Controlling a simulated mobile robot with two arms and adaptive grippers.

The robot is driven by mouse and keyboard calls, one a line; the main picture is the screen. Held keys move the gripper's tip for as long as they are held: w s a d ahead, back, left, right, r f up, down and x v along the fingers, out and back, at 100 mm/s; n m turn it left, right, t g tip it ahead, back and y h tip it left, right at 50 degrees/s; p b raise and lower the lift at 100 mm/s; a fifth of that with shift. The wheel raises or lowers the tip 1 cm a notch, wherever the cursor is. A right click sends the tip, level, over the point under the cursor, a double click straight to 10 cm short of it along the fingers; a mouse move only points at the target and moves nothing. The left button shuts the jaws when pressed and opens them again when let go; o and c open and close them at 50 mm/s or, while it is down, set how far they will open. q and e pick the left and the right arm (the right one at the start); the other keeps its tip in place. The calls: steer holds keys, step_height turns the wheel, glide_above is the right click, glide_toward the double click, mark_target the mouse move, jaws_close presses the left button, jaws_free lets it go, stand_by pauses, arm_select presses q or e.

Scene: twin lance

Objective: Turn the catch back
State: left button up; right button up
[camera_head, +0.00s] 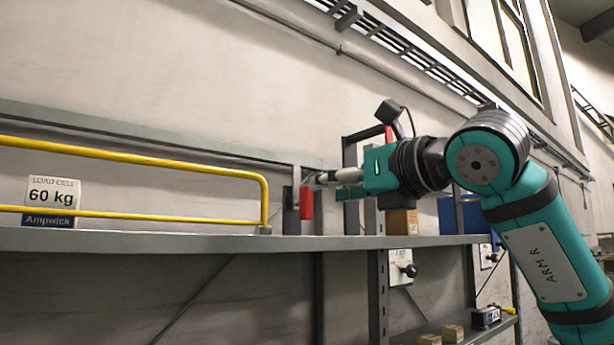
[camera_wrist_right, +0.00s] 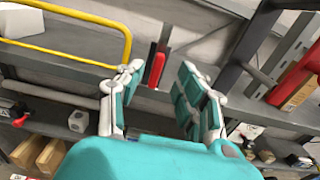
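The catch is a red upright block (camera_head: 306,203) beside a grey post (camera_head: 291,210), at the right end of the yellow rail above the shelf. In the right wrist view the red catch (camera_wrist_right: 157,70) shows beyond and between the two fingertips. My right gripper (camera_head: 323,178) reaches in from the right, at about the height of the catch's top. In its wrist view the right gripper (camera_wrist_right: 158,78) is open, with nothing between its fingers. It looks apart from the catch. My left gripper is not in view.
A yellow rail (camera_head: 130,153) runs left along the grey shelf (camera_head: 150,242), with a 60 kg sign (camera_head: 50,202) behind it. Right of the catch are a grey upright (camera_head: 349,160), a cardboard box (camera_head: 402,222) and a blue box (camera_head: 463,214).

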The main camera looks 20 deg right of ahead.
mark_target(307, 186)
steer(key=p+x, duration=0.2)
steer(key=x, duration=0.5)
steer(key=shift+p, duration=0.35)
jaws_close()
